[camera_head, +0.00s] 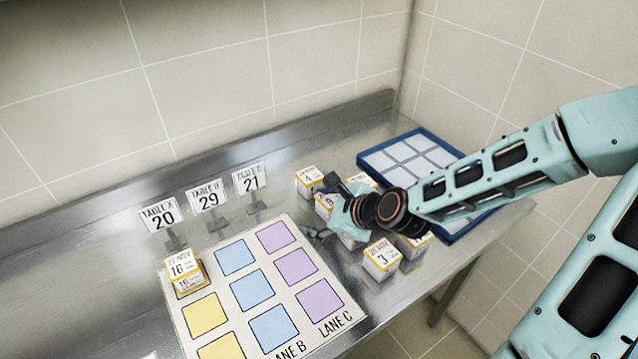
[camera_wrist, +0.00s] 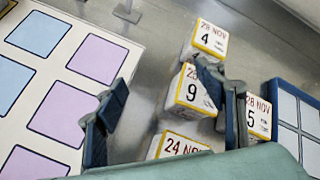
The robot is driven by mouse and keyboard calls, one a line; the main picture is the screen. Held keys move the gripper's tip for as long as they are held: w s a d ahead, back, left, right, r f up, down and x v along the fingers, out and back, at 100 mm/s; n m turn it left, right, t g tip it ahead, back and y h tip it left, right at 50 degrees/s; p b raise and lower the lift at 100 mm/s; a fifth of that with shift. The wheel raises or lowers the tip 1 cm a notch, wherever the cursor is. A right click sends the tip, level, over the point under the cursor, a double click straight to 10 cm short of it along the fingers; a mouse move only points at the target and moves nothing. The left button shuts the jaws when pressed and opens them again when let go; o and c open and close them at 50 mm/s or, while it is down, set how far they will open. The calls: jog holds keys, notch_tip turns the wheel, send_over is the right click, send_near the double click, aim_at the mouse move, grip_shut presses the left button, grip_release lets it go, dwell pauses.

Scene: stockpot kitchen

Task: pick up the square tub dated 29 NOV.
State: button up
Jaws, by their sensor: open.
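Several white square tubs with yellow-edged date labels stand on the steel counter. In the wrist view, one tub reads 4 (camera_wrist: 207,40), one 9 (camera_wrist: 192,94), one 5 (camera_wrist: 260,118) and one 24 NOV (camera_wrist: 178,146). My gripper (camera_wrist: 168,112) is open and empty above the tubs. Its right finger overlaps the 9 tub's right edge; its left finger is over the mat's edge. In the head view my gripper (camera_head: 324,210) hides part of the cluster.
A mat with coloured squares (camera_head: 213,262) lies left, with a 27 NOV tub marked 16 (camera_head: 184,272) on it. Table signs 20 (camera_head: 162,216), 29 (camera_head: 207,195) and 21 (camera_head: 250,178) stand behind. A blue tray (camera_head: 375,163) is at right. A tub marked 3 (camera_head: 382,259) stands in front.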

aim_at(312, 177)
jog(key=w+d+m+t+b, duration=0.1)
jog(key=m, duration=0.1)
jog(key=w+m+t+b, duration=0.1)
jog(key=m, duration=0.1)
jog(key=w+d+r+m+t+y+b, duration=0.1)
jog(key=w+m+b, duration=0.1)
jog(key=m, duration=0.1)
jog(key=shift+w+d+r, duration=0.1)
jog(key=shift+d, duration=0.2)
jog(key=shift+w+d+r+m+t, duration=0.3)
jog(key=shift+w+r+m, duration=0.1)
jog(key=shift+m, duration=0.2)
jog(key=shift+b+x, duration=1.2)
jog(key=shift+x, duration=4.15)
jog(key=shift+a+r, duration=0.15)
jog(key=shift+a, duration=0.05)
jog(key=shift+s, duration=0.1)
jog(key=c, duration=1.3)
jog(key=shift+r, duration=0.1)
jog(key=shift+c, duration=0.2)
